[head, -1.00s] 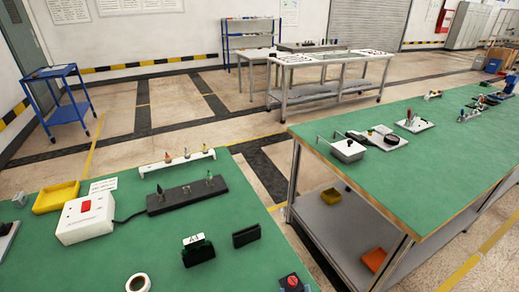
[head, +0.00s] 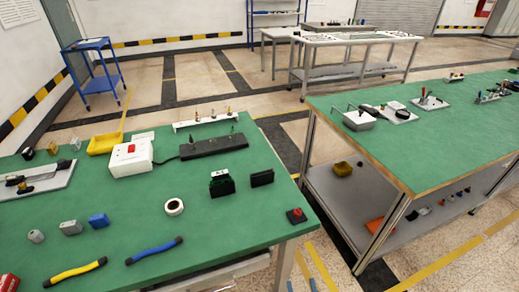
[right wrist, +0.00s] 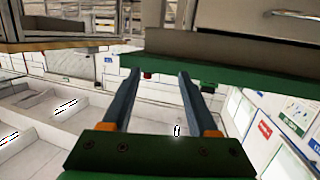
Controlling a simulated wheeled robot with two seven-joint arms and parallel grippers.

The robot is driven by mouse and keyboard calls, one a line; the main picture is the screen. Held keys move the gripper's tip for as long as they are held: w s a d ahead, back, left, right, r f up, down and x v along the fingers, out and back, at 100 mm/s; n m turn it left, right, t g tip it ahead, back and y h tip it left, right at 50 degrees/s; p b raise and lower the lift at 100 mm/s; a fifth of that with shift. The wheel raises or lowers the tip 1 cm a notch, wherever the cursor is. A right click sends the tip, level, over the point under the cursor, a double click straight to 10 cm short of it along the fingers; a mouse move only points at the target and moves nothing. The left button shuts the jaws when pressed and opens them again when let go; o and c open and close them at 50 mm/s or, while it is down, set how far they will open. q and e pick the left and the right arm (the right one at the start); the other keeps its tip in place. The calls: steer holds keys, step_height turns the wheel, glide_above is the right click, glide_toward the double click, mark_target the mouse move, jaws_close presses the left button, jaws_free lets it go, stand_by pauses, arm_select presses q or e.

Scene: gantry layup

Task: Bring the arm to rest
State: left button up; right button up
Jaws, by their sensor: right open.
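My right gripper (head: 301,286) shows only as two bluish fingertips at the bottom edge of the head view, beside the front right corner of the near green bench (head: 215,225). In the right wrist view my right gripper (right wrist: 159,75) has two dark blue-grey fingers, parallel and well apart, with nothing between them. A green bench edge (right wrist: 230,72) crosses above and near the fingertips there; I cannot tell whether they touch. My left gripper is in neither view.
The near bench bears a white box with a red switch (head: 130,158), a black strip (head: 213,147), a tape roll (head: 174,207), a red-knobbed block (head: 296,215) and two screwdriver-like tools (head: 153,251). A second green bench (head: 430,140) stands right, across a floor gap (head: 325,250).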

steer(key=s+f+n+g, duration=0.1)
steer(key=s+f+g, duration=0.25)
steer(key=f, duration=0.45)
steer(key=s+f+g, duration=0.3)
steer(key=s+f, duration=0.2)
steer(key=f, duration=0.2)
steer(key=s+d+f+g, duration=0.4)
steer(key=s, duration=0.4)
steer(key=s+d+f+g+h, duration=0.1)
steer(key=s+d+f+g, duration=0.3)
steer(key=s, duration=0.4)
steer(key=shift+s+d+f, duration=0.15)
steer(key=shift+f, duration=0.55)
steer(key=shift+g, duration=0.25)
